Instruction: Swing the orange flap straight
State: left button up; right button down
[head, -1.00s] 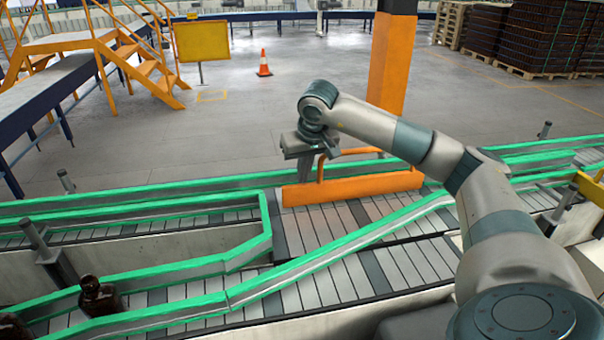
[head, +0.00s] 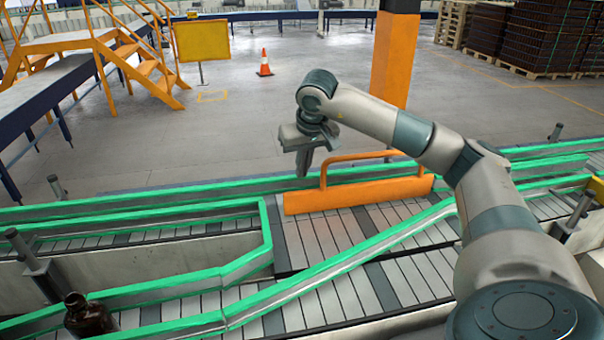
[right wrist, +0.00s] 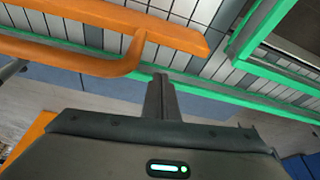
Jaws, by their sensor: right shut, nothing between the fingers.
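The orange flap (head: 360,194) is a long low board along the far side of the conveyor, close to the far green rail and roughly in line with it. A raised orange handle (head: 324,172) bends up from its top. The flap also shows at the top of the right wrist view (right wrist: 180,36), with the handle (right wrist: 70,57) at left. My right gripper (head: 303,168) is shut and empty, pointing down just left of the handle's near upright, above the flap's left end. Its shut fingers (right wrist: 162,97) look apart from the handle. My left gripper is out of view.
Green guide rails (head: 340,262) border the slatted conveyor lanes. A dark amber bottle (head: 88,316) stands in the near lane at lower left. An orange pillar (head: 394,62) stands behind the flap. The floor beyond the conveyor is mostly clear.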

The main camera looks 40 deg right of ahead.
jog(key=b+v, duration=0.2)
jog(key=v, duration=0.7)
jog(key=shift+a, duration=0.25)
jog(key=shift+w, duration=0.1)
dwell(0.3)
